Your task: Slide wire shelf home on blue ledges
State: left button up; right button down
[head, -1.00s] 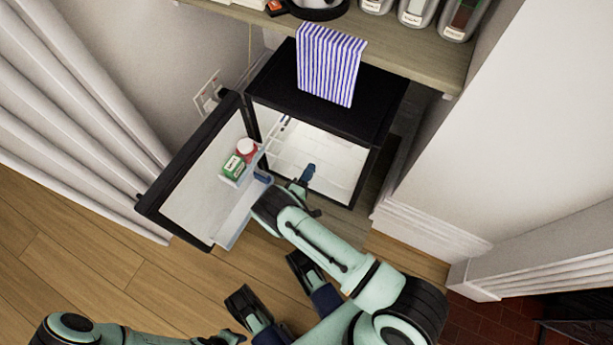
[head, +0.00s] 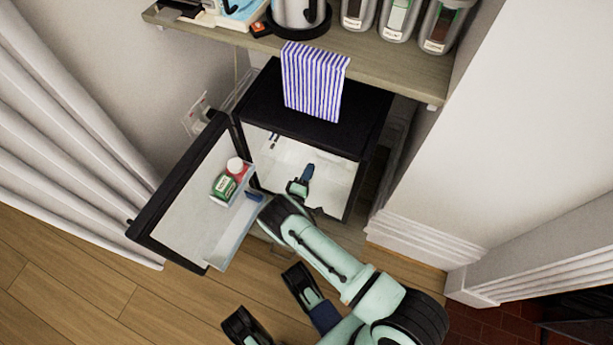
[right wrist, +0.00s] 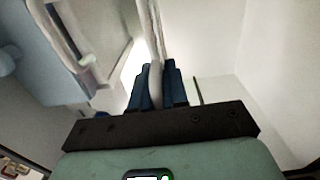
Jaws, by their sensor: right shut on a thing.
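My right gripper (head: 307,172) reaches through the open front of a small black fridge (head: 330,118). In the right wrist view its blue fingers (right wrist: 158,80) are closed around a pale rod of the wire shelf (right wrist: 152,32), which runs away from me. In the head view the shelf hardly stands out against the white interior (head: 338,185). A small dark mark (head: 273,141) shows on the inner left side; I cannot tell if it is a blue ledge. I cannot see whether the shelf rests on ledges.
The fridge door (head: 172,205) stands open on the left, its bin holding a green box (head: 224,187) and a red bottle with a white cap (head: 236,166). A striped towel (head: 313,82) hangs over the fridge top. A wooden shelf (head: 372,55) is above; a wall is close on the right.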

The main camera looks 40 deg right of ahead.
aim_at(313, 162)
jog(key=shift+x, duration=3.7)
jog(key=shift+w+f, duration=0.1)
jog(key=shift+f, duration=0.15)
jog(key=c, duration=1.1)
grip_release()
jog(key=shift+o, duration=0.2)
jog(key=shift+f, duration=0.1)
jog(key=shift+a, duration=0.1)
jog(key=shift+p+v, duration=0.6)
jog(key=shift+v, duration=1)
jog(key=shift+p+v, duration=0.55)
jog(key=shift+v, duration=2.35)
